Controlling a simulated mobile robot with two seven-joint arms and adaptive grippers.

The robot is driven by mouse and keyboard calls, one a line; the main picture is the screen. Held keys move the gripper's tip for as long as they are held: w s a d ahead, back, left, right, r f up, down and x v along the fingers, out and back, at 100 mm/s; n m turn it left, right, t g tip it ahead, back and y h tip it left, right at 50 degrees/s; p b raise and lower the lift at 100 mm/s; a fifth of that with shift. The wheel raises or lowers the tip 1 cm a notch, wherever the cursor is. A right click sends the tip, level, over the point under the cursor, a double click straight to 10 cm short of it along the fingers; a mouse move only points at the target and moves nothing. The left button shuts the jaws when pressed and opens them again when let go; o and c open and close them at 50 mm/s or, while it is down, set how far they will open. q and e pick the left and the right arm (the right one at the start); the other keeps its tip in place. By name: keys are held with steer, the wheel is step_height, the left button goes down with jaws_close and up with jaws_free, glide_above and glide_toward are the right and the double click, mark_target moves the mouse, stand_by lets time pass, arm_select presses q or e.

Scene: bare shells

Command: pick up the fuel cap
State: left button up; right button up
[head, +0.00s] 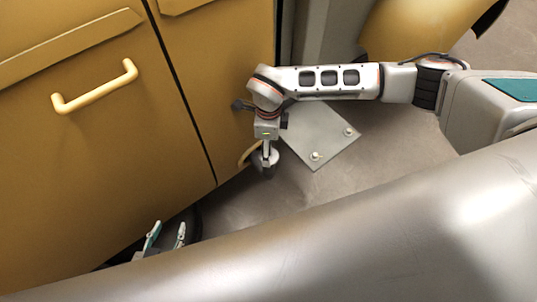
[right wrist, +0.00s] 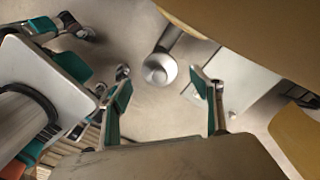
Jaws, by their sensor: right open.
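The fuel cap (right wrist: 160,70) appears as a pale grey round piece with a short grey cylinder running off behind it, in the right wrist view. In the head view it seems to be the grey piece (head: 268,172) low by the cabinet, partly hidden by my right gripper (head: 266,152). My right gripper (right wrist: 160,90) is open and points down at the cap, which shows between its teal fingers. I cannot tell whether they touch it. My left gripper (head: 168,228) is open and empty at the lower left in the head view, its fingers apart.
A yellow cabinet (head: 110,120) with a bar handle (head: 95,87) fills the left side. A grey plate with pale studs (head: 325,140) lies beside my right gripper. A yellow rounded body (head: 405,30) stands at the back. Bare floor (head: 300,195) lies in front.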

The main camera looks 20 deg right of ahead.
mark_target(275, 154)
step_height(275, 154, down, 3)
steer(key=shift+f, duration=0.1)
steer(key=c, duration=1)
steer(key=shift+c, duration=0.2)
